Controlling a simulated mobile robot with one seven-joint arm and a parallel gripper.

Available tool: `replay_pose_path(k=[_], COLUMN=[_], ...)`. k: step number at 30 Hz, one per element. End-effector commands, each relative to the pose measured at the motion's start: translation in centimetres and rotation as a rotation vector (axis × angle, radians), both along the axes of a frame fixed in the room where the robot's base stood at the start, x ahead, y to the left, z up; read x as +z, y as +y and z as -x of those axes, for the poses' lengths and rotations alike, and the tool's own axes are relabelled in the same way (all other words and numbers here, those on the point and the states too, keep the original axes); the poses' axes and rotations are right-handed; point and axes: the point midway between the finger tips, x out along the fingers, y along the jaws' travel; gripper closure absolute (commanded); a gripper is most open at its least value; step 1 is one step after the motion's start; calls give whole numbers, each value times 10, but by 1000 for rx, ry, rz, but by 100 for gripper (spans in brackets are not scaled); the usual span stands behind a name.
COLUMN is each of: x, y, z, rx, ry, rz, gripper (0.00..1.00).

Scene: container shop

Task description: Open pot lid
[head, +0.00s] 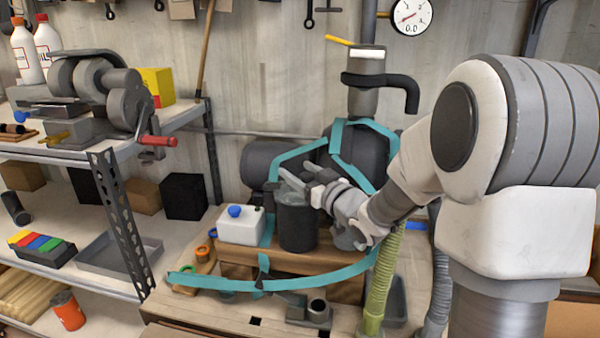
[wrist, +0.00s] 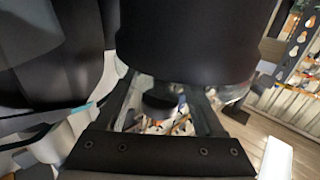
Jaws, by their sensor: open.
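The pot (head: 298,224) is a dark grey cylinder standing on a wooden block, behind a teal strap. My gripper (head: 296,178) is at the top of the pot, reaching in from the right. In the wrist view, a large dark round body, seemingly the pot (wrist: 190,40), fills the upper middle. My gripper (wrist: 168,108) is open there, and a small black knob-like part (wrist: 160,102) shows between its fingers. I cannot tell whether the fingers touch it.
A white canister with a blue cap (head: 241,225) stands close left of the pot. A large dark tank (head: 358,150) stands behind. A metal shelf (head: 110,210) with a grinder (head: 95,90) is at the left.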

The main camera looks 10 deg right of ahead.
Motion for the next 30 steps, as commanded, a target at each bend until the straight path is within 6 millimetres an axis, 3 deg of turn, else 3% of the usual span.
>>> replay_pose_path(k=[5, 16, 30], x=[0, 0, 0], y=[0, 0, 0], z=[0, 0, 0], rx=[0, 0, 0], ry=[0, 0, 0], rz=[0, 0, 0], gripper=[31, 98, 100])
